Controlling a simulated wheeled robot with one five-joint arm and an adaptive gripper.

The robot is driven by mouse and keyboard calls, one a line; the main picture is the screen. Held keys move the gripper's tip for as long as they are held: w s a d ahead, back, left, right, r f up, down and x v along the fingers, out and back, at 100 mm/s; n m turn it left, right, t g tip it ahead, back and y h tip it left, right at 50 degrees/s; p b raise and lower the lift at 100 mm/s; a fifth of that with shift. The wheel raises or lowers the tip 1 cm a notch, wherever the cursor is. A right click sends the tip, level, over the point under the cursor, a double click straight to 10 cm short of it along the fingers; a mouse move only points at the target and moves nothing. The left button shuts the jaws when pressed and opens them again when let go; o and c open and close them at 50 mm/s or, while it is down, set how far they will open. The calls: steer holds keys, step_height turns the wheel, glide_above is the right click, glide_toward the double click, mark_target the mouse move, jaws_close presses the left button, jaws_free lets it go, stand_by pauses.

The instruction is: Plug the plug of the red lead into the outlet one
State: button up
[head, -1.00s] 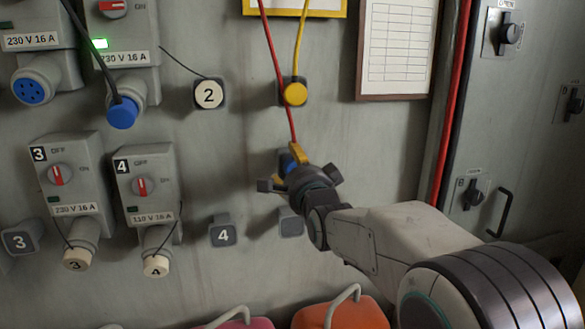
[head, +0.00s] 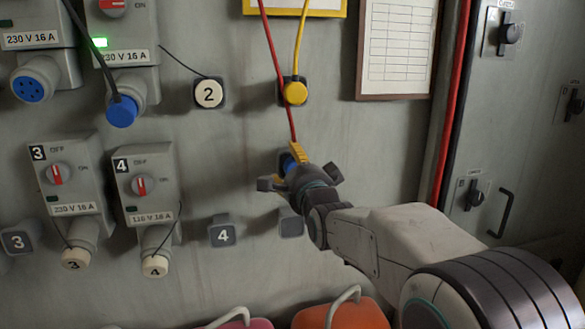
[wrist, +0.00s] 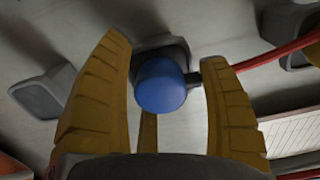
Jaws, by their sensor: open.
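The plug of the red lead has a round blue body (wrist: 161,85) and sits at a dark holder on the wall. It shows partly in the head view (head: 287,164), half hidden by my gripper. The red lead (head: 276,66) runs up from it. My gripper (wrist: 164,50) is open, with one yellow finger on each side of the plug; contact with the fingers is not clear. At the upper left an outlet (head: 33,88) shows an open blue socket face. Its number is out of view, so I cannot tell whether it is outlet one.
A blue plug (head: 122,112) on a black lead is in the neighbouring outlet. Outlets three (head: 61,186) and four (head: 146,186) have cream caps. A yellow plug (head: 295,93) hangs above my gripper. Holder four (head: 222,231) is to its left. Pink and orange objects stand below.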

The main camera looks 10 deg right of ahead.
steer(key=c, duration=1.3)
steer(key=shift+o, duration=0.2)
steer(key=shift+s, duration=0.1)
steer(key=shift+s+b, duration=1.95)
steer(key=shift+s, duration=0.9)
steer(key=shift+s+r, duration=0.1)
